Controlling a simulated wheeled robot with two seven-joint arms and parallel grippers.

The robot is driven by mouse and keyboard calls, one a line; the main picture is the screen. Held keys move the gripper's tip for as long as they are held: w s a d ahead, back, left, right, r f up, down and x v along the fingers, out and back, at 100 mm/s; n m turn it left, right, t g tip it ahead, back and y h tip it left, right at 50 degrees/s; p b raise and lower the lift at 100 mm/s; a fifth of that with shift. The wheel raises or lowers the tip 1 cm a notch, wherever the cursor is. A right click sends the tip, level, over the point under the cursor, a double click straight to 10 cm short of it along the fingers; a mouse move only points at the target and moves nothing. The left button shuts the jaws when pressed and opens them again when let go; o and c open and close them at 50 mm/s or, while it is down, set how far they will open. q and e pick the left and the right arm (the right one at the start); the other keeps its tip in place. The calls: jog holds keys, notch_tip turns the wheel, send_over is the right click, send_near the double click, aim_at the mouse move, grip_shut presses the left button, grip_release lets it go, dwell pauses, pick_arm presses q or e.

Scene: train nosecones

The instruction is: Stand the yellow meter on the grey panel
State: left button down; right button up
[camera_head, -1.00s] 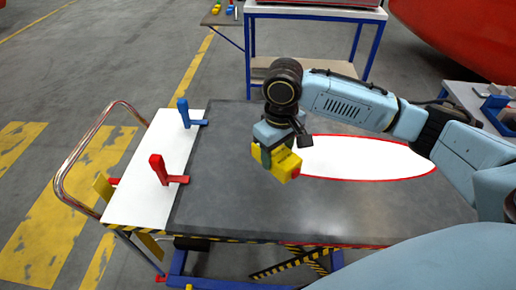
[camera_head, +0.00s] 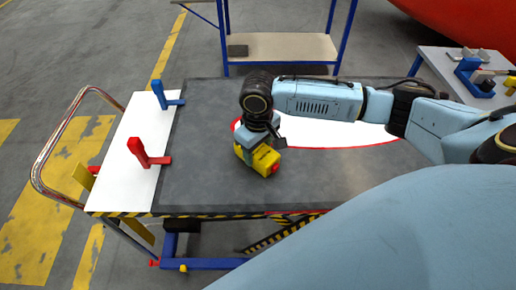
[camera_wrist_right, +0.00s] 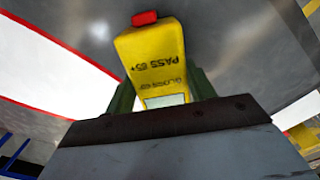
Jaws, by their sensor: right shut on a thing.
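The yellow meter (camera_head: 265,160) has a red tip and dark lettering. My right gripper (camera_head: 254,147) is shut on it, over the grey panel (camera_head: 210,185) that covers most of the cart top. The meter is tilted, its red end toward the lower right in the head view. Whether it touches the panel I cannot tell. In the right wrist view the meter (camera_wrist_right: 155,60) sits between the fingers, its red end away from the gripper and a small pale window near the jaws. My left gripper is not in view.
A white strip on the cart's left holds a blue bracket (camera_head: 162,95) and a red bracket (camera_head: 145,152). A white oval with a red rim (camera_head: 345,133) lies behind the right arm. Bare panel lies left and front of the meter.

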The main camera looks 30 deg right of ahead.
aim_at(258, 150)
jog(key=o, duration=1.4)
jog(key=shift+c, duration=0.2)
notch_tip(258, 150, up, 12)
